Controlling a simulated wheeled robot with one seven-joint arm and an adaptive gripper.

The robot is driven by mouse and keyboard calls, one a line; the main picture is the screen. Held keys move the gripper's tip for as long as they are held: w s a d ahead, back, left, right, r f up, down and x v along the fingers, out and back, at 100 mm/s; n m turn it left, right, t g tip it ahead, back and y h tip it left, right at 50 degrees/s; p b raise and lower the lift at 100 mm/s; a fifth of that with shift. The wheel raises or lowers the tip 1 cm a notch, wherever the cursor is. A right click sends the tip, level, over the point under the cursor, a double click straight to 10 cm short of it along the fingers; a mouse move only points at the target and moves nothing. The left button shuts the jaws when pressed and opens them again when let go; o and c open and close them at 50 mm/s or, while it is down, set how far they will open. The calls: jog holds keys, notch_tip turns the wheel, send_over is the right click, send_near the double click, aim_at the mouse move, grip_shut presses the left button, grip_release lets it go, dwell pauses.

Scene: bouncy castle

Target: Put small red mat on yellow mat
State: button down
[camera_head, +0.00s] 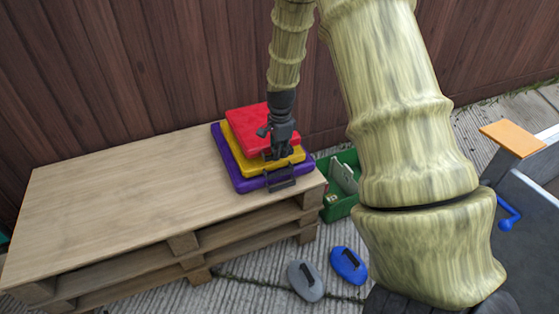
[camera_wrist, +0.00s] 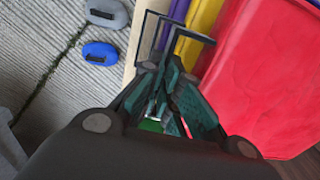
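The small red mat (camera_head: 250,121) lies over the yellow mat (camera_head: 238,155) at the right end of a wooden pallet table; whether it rests flat is hard to tell. The yellow mat is on a larger purple mat (camera_head: 235,175). My gripper (camera_head: 280,152) is at the stack's front edge, covering part of the red mat. In the wrist view, the red mat (camera_wrist: 265,80) fills the right side, beside my gripper's fingers (camera_wrist: 168,85). Dark handle frames (camera_wrist: 180,30) rise beyond the fingertips. The fingers are close together, but their grip on a handle is unclear.
The pallet table (camera_head: 110,185) is bare left of the stack. A green crate (camera_head: 340,208) stands on the ground just right of it. A wooden fence (camera_head: 120,70) stands behind.

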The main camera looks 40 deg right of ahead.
jog(key=shift+f+b, duration=0.5)
jog(key=shift+f, duration=1.25)
jog(key=c, duration=1.6)
grip_release()
jog(key=shift+c, duration=0.2)
